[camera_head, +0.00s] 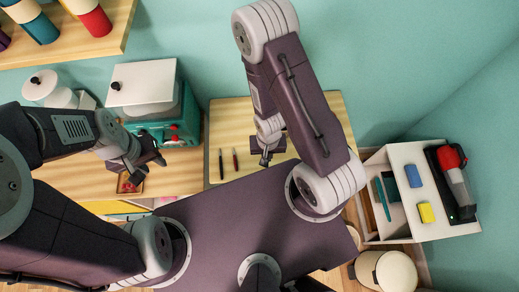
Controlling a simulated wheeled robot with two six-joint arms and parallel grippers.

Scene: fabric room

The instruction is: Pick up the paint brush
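Two thin stick-like items lie on the pale wooden board in the middle, a dark one (221,163) and a reddish-brown one (235,160). They are too small to tell which is a paint brush. My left gripper (146,164) is over the wooden counter at left, above a small open box (125,187) with red bits in it, and looks open and empty. My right gripper (265,157) is over the board, just right of the two sticks and apart from them. Its fingers are too small to read.
A teal machine with red knobs (170,132) stands behind my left gripper.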

